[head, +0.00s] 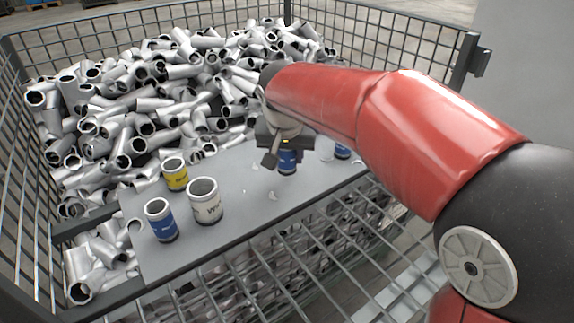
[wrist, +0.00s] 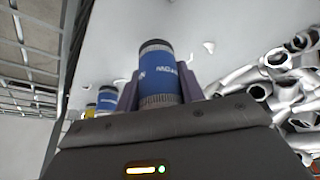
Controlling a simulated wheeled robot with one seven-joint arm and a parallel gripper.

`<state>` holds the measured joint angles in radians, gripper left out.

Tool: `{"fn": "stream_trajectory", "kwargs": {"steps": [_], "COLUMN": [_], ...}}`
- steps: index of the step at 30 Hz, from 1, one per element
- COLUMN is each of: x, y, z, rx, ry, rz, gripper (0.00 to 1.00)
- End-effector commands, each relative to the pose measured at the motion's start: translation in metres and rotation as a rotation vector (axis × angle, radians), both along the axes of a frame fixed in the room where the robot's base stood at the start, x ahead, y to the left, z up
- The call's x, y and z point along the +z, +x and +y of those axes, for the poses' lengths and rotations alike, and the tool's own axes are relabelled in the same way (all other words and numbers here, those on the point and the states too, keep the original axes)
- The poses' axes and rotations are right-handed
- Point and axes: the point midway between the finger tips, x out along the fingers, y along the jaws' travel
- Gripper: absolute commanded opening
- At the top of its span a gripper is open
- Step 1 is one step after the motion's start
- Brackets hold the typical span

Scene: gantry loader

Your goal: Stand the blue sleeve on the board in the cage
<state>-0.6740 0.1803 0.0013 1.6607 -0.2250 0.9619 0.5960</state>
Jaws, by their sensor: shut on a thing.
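My gripper (head: 284,146) is over the right half of the grey board (head: 240,222) in the cage. It is shut on a blue sleeve (head: 288,163) with a dark end. In the wrist view the blue sleeve (wrist: 158,72) sits between the two fingers, with pale lettering on its band. In the head view it looks upright, its dark end down; I cannot tell whether it touches the board. My gripper hides its upper part. Another blue sleeve (head: 161,221) stands at the board's left front, and part of a blue one (head: 342,152) shows at the right.
A white sleeve marked W (head: 206,203) and a yellow sleeve (head: 175,175) stand on the left half of the board. Small pale scraps (head: 272,195) lie on its middle. Loose metal pipe fittings (head: 150,110) heap behind it. Wire cage walls (head: 400,60) surround everything.

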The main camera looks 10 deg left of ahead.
Motion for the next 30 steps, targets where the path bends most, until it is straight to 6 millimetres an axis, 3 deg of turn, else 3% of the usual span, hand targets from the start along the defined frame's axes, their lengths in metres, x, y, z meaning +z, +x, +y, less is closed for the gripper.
{"fn": "stream_trajectory", "kwargs": {"steps": [5, 15, 16, 20, 30], "x": [-0.028, -0.032, -0.031, -0.031, -0.027], "y": [0.0, 0.0, 0.0, 0.0, 0.0], "z": [0.0, 0.0, 0.0, 0.0, 0.0], "rx": [0.0, 0.0, 0.0, 0.0, 0.0], "ry": [0.0, 0.0, -0.001, -0.001, 0.0], "rz": [0.001, 0.0, 0.001, 0.001, 0.0], "gripper": [0.06, 0.06, 0.42, 0.59, 0.6]}}
